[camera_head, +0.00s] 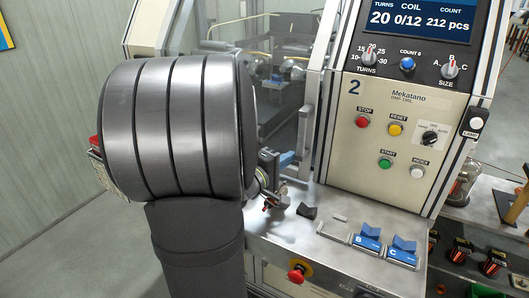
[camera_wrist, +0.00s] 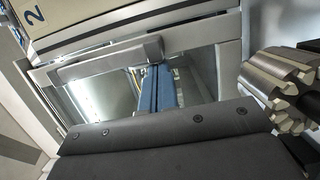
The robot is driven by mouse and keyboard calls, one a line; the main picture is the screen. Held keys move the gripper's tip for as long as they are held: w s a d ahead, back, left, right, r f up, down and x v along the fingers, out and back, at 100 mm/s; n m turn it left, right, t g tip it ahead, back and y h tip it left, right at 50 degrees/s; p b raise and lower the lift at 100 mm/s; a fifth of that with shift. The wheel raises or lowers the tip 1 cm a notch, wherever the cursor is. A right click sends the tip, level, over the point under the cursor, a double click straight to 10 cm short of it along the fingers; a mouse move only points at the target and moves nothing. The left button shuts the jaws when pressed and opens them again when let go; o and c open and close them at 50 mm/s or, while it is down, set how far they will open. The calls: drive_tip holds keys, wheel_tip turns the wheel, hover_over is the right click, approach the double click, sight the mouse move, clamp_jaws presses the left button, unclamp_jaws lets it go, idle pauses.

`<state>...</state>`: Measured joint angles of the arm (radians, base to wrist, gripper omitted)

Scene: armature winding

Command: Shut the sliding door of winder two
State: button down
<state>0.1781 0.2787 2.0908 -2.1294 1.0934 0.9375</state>
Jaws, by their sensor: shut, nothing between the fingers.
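Winder two carries a cream control panel marked 2 (camera_head: 375,135) in the head view. Left of it is a clear pane (camera_head: 282,118), partly hidden by my arm. I cannot tell from it how far the door stands open. In the wrist view, a silvery frame with a grey bar-like handle (camera_wrist: 112,60) runs across a see-through opening, with blue parts behind. My gripper (camera_wrist: 155,127) shows as a dark body with screws along the bottom of the wrist view, close below that frame.
A slotted metal rotor-like part (camera_wrist: 280,90) is at the right of the wrist view. A metal ledge (camera_head: 325,240) below the panel holds blue clips B and C (camera_head: 368,240). A red stop button (camera_head: 297,274) sits below. Bare floor (camera_head: 60,250) lies at left.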

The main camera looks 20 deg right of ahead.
drive_tip(key=shift+s+d, duration=1)
drive_tip(key=shift+s, duration=0.1)
drive_tip(key=v, duration=1)
drive_tip(key=shift+a, duration=0.1)
drive_tip(key=shift+w, duration=0.2)
drive_tip(key=x, duration=0.9)
drive_tip(key=shift+s, duration=0.15)
drive_tip(key=shift+d+r, duration=0.15)
drive_tip(key=shift+d, duration=0.1)
